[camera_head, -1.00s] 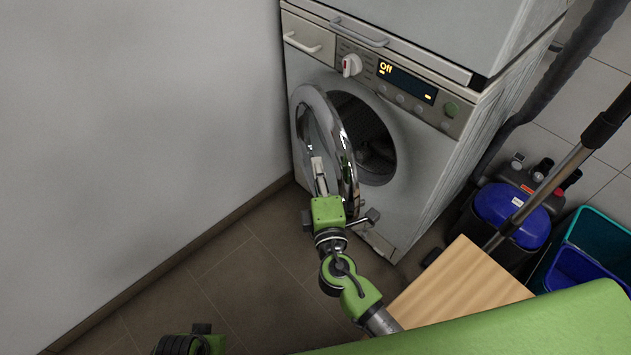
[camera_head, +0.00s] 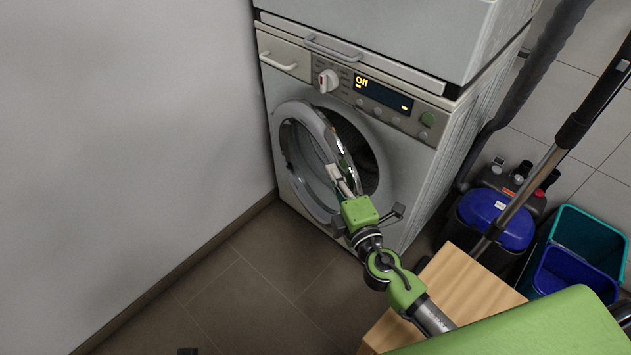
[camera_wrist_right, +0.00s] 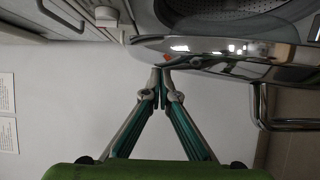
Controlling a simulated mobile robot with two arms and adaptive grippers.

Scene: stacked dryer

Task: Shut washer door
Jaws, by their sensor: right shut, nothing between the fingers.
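The washer (camera_head: 408,157) stands against the wall, with its round chrome-rimmed door (camera_head: 300,150) swung partly open on the left side of the drum opening (camera_head: 357,150). My right gripper (camera_head: 337,178) is shut and empty, at the outer side of the door near its free edge. In the right wrist view the shut fingertips (camera_wrist_right: 161,75) are at the chrome door rim (camera_wrist_right: 210,48); whether they touch it is hard to tell. The drum (camera_wrist_right: 215,8) shows behind the rim. My left gripper is not visible.
A dryer (camera_head: 400,35) is stacked on the washer.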

